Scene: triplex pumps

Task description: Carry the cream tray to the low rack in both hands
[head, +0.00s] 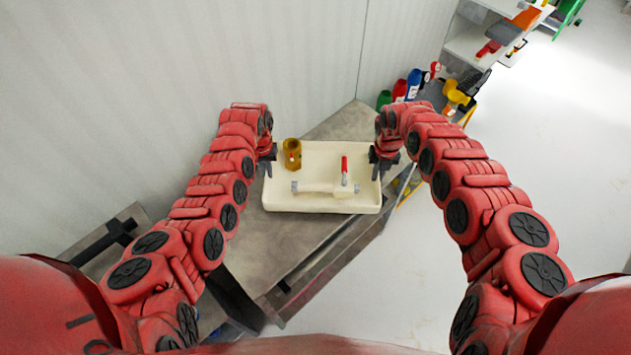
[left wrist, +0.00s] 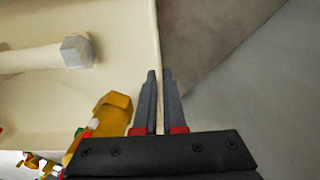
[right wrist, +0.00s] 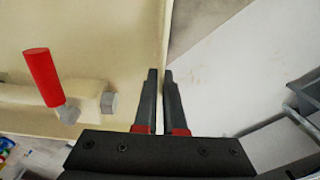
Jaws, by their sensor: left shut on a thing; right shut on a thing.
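The cream tray (head: 322,205) lies level over the grey metal bench, in the middle of the head view; I cannot tell whether it touches the bench top. In it are a brass fitting (head: 292,155) at the back left and a pale pipe with a red-handled valve (head: 344,172) in the middle. My left gripper (left wrist: 160,100) is shut on the tray's left rim. My right gripper (right wrist: 160,100) is shut on its right rim. The brass fitting (left wrist: 108,112) shows close beside the left fingers. No low rack can be made out for certain.
The grey bench (head: 250,255) extends below and behind the tray. A corrugated wall (head: 200,80) stands behind and left. Coloured bottles (head: 413,84) stand at the bench's far end. Shelves (head: 470,42) with tools are at the upper right. Pale floor (head: 540,150) is open on the right.

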